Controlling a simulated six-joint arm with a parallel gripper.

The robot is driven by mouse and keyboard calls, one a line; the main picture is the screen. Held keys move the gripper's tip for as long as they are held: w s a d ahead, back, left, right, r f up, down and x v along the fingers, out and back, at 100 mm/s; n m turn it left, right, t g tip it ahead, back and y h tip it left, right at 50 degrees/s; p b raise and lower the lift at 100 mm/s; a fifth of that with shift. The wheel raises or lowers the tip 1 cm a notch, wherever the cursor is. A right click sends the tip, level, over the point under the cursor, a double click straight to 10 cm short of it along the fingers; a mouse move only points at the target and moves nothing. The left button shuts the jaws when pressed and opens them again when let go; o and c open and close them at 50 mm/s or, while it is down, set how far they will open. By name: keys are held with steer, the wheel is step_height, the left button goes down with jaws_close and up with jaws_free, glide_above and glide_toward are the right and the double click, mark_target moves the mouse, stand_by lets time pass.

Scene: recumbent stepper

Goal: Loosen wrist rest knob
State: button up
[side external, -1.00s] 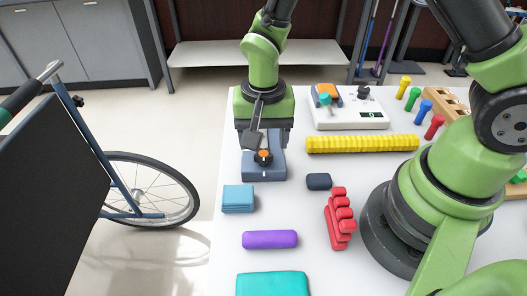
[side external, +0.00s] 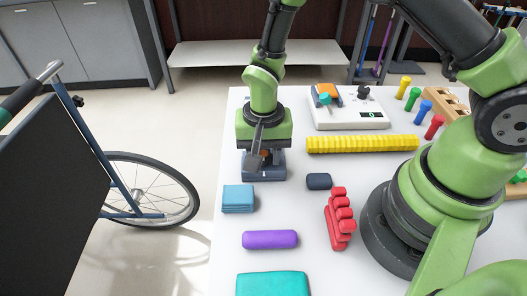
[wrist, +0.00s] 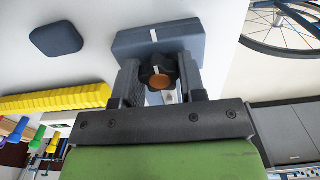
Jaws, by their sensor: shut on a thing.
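The wrist rest (side external: 270,175) is a blue-grey block on the white table. It also shows in the wrist view (wrist: 190,42), with a pale line on its top. Its knob (wrist: 160,78) is black and lobed with an orange-brown centre. My gripper (wrist: 160,74) points down over the block, with one finger on each side of the knob, shut on it. In the side view my gripper (side external: 263,157) partly hides the knob. Whether the knob has turned cannot be told.
Close by are a blue block stack (side external: 238,199), a dark pad (side external: 319,181) and a yellow ridged roll (side external: 362,144). A white device (side external: 348,112) stands behind. A red finger-shaped piece (side external: 340,218) and a purple roll (side external: 270,239) lie in front. A wheelchair wheel (side external: 150,190) is left of the table.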

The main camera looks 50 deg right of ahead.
steer(key=shift+n, duration=0.3)
steer(key=n, duration=0.5)
steer(key=shift+n, duration=0.3)
steer(key=n, duration=1)
steer(key=shift+n, duration=0.4)
steer(key=n, duration=0.5)
steer(key=shift+n, duration=0.3)
steer(key=o, duration=0.9)
steer(key=shift+r, duration=0.1)
